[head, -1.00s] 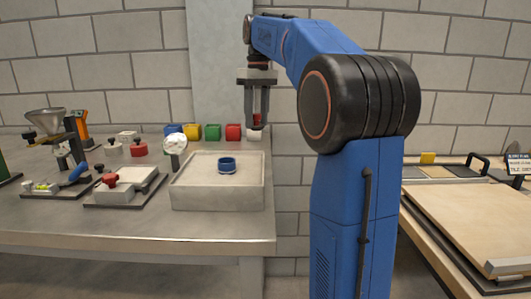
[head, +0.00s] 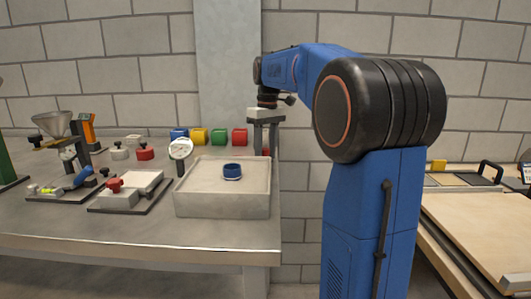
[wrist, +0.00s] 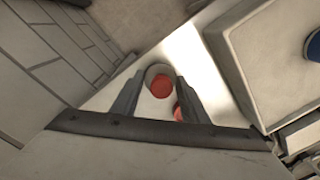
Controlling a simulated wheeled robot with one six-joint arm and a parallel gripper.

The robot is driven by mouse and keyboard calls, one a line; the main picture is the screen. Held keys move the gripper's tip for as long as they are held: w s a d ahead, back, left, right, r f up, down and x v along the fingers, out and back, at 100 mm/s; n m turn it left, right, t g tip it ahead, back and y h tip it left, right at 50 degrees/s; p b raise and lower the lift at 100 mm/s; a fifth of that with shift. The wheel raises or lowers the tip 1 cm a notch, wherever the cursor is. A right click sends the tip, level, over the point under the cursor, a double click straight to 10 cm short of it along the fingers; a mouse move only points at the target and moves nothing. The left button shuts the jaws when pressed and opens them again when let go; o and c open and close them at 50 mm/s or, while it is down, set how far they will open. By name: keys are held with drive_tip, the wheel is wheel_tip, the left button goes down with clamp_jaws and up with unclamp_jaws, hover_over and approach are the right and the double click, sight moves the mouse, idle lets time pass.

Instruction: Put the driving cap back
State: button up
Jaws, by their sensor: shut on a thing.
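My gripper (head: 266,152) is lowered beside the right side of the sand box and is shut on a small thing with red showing.
Coloured blocks, including a red one (head: 240,136), stand at the bench's back. A dial gauge (head: 180,149) stands left of the box. Tools and a funnel (head: 56,124) fill the left. A second red thing (wrist: 178,112) shows between my fingers; I cannot tell what it is.

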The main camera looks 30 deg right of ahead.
drive_tip(key=shift+f, duration=0.15)
drive_tip(key=o, duration=1)
drive_tip(key=r, duration=1.2)
drive_tip(key=shift+d+r, duration=0.1)
drive_tip(key=shift+d, duration=0.2)
